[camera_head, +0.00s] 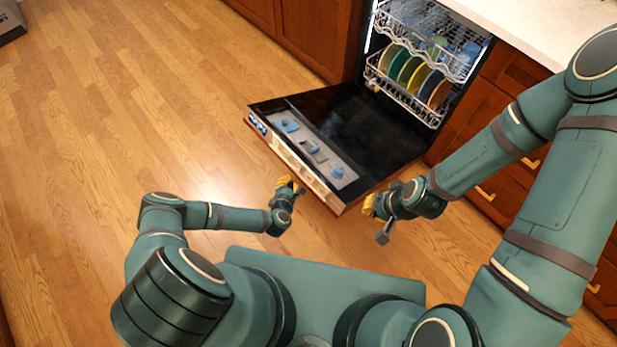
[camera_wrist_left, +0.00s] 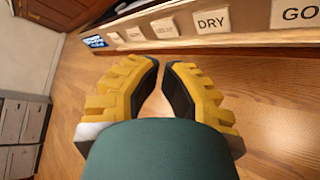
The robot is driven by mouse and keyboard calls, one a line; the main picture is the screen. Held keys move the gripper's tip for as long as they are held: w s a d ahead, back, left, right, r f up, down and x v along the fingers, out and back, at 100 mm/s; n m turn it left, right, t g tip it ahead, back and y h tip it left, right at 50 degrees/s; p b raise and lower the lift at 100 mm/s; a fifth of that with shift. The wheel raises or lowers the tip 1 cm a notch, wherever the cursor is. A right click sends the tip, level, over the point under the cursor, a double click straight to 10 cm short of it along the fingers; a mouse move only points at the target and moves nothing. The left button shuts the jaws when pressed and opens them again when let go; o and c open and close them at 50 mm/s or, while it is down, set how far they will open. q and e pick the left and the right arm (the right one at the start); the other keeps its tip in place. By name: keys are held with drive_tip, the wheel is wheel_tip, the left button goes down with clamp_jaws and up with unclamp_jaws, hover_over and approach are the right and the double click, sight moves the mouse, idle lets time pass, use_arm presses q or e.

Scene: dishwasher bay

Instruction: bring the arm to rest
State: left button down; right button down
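My left gripper (camera_head: 290,184) is low in front of the dishwasher door, near its front edge, with yellow fingers. In the left wrist view its two yellow, dark-padded fingers (camera_wrist_left: 161,75) lean towards each other, with a gap between them and only floor seen through it. It holds nothing. My right gripper (camera_head: 377,221) is beside the door's near right corner. One yellow finger and one grey finger part show well apart, with nothing seen between them. Both arms are bent, with the right forearm reaching in from the right.
The dishwasher door (camera_head: 375,125) is folded down, its panel edge close to both grippers. The lower rack (camera_head: 405,97) holds several coloured plates; the upper rack (camera_head: 430,30) is above. Wooden cabinets (camera_head: 310,35) flank the bay. The floor (camera_head: 120,110) at left is clear.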

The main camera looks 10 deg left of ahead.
idle(0.6)
use_arm(q)
drive_tip(key=s+d+r+m+g+h, duration=0.2)
drive_tip(key=d+r+m+g+h, duration=0.4)
drive_tip(key=r+m, duration=0.45)
drive_tip(key=s+r+m+g+y, duration=0.1)
drive_tip(key=s+r+m+g, duration=0.4)
drive_tip(key=s+r+m, duration=0.8)
drive_tip(key=shift+d+r+m+y, duration=0.3)
drive_tip(key=shift+d+r+m, duration=0.05)
drive_tip(key=shift+r+m, duration=0.25)
drive_tip(key=shift+s, duration=0.1)
